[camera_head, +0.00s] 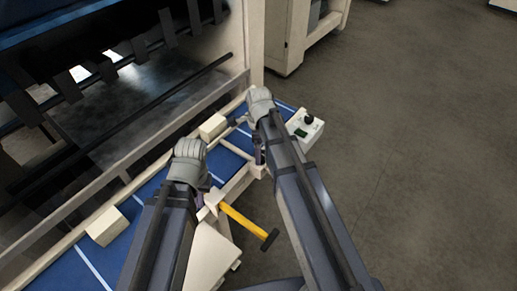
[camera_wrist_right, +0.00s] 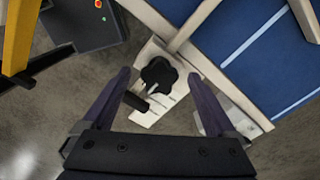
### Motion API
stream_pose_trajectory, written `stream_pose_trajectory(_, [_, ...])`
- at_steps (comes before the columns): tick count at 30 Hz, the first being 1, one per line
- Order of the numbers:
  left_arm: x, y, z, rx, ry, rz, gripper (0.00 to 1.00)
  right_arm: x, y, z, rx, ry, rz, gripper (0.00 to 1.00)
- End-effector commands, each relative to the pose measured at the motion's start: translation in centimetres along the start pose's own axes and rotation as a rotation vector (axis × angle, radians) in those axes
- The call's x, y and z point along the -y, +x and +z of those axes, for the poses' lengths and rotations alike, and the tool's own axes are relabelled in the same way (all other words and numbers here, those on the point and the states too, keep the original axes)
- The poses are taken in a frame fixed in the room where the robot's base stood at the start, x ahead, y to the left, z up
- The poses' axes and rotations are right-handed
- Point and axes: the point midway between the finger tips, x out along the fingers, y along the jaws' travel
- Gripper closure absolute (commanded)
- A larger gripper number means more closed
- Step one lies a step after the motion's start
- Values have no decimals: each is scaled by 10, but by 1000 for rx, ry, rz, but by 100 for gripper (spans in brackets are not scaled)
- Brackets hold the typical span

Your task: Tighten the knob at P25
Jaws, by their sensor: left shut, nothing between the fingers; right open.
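A black lobed knob (camera_wrist_right: 158,72) sits on a cream bracket (camera_wrist_right: 146,112) in the right wrist view. My right gripper (camera_wrist_right: 158,84) is open, with its two purple fingers to either side of the knob and apart from it in the picture. I cannot tell how far the fingertips are from it. No P25 label is readable. In the head view my right gripper (camera_head: 259,154) is mostly hidden by its own arm, near the end of the blue-topped bench. My left gripper (camera_head: 202,201) is shut and empty near the bench's front edge, partly hidden by its wrist.
A yellow bar with a black end (camera_head: 245,224) sticks out from the bench front. A pale box with a dark knob and green patch (camera_head: 300,132) stands right of my right arm. Cream blocks (camera_head: 107,226) lie on the blue bench (camera_head: 70,268). Floor on the right is clear.

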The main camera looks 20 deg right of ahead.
Motion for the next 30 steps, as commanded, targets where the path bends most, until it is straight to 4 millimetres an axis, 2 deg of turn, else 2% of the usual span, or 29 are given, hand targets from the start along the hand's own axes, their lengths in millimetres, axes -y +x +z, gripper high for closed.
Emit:
stream_pose_trajectory(8, [2, -24, 2, 1, 2, 0, 100, 0, -24, 0, 0, 0, 0, 8])
stream_pose_trajectory(19, [6, -71, 5, 3, -3, 1, 100, 0, -71, 0, 1, 0, -1, 8])
stream_pose_trajectory(23, [7, -77, 5, 3, -9, 2, 100, 1, -78, 0, 1, 0, -1, 8])
stream_pose_trajectory(30, [7, -76, 5, 3, -12, 2, 100, 1, -77, 0, 1, 0, -1, 8])
